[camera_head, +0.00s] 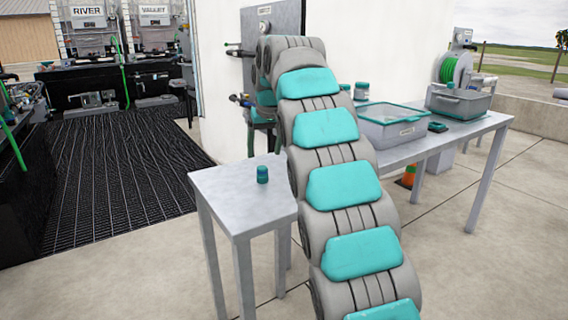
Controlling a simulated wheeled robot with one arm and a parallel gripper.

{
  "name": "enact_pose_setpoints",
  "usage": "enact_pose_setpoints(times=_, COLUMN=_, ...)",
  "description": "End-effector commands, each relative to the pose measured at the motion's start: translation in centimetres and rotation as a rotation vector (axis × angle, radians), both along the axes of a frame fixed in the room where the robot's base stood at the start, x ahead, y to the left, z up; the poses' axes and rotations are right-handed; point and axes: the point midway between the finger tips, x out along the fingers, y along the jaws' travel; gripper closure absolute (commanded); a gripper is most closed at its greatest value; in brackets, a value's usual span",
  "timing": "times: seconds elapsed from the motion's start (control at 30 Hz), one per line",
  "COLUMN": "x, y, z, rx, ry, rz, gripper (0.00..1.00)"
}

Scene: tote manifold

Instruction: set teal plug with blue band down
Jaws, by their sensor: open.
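A small teal plug (262,174) with a darker blue band stands upright on the small grey metal table (225,190), near its middle right. My arm rises in front of the table and bends over at the top. My gripper (266,144) is mostly hidden behind the arm, above and apart from the plug. It is open, and nothing shows in it. Its fingertips are hard to make out.
A longer grey table (430,146) at the right bears a lidded grey bin (390,130), an open grey tote (478,105) and teal-lidded jars (361,91). A wall panel (285,20) with valves stands behind. Black grating (110,165) covers the left floor.

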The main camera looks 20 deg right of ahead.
Motion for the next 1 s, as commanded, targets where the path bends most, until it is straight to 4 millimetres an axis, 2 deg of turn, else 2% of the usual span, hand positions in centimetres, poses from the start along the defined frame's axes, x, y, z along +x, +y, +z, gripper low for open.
enact_pose_setpoints(times=0.03, x=0.1, y=0.9, z=0.0, rx=-0.008, ry=0.01, rz=-0.002, gripper=0.21)
enact_pose_setpoints(times=0.13, x=0.2, y=1.6, z=-0.5, rx=-0.012, ry=0.02, rz=-0.009, gripper=0.21)
enact_pose_setpoints(times=0.3, x=0.6, y=1.5, z=-2.1, rx=-0.011, ry=0.026, rz=-0.01, gripper=0.21)
enact_pose_setpoints(times=0.57, x=1.2, y=1.3, z=-3.6, rx=-0.011, ry=0.022, rz=-0.01, gripper=0.21)
enact_pose_setpoints(times=0.87, x=2.5, y=0.9, z=-7.2, rx=-0.012, ry=0.023, rz=-0.01, gripper=0.21)
enact_pose_setpoints(times=1.0, x=2.8, y=0.9, z=-7.7, rx=-0.011, ry=0.019, rz=-0.01, gripper=0.21)
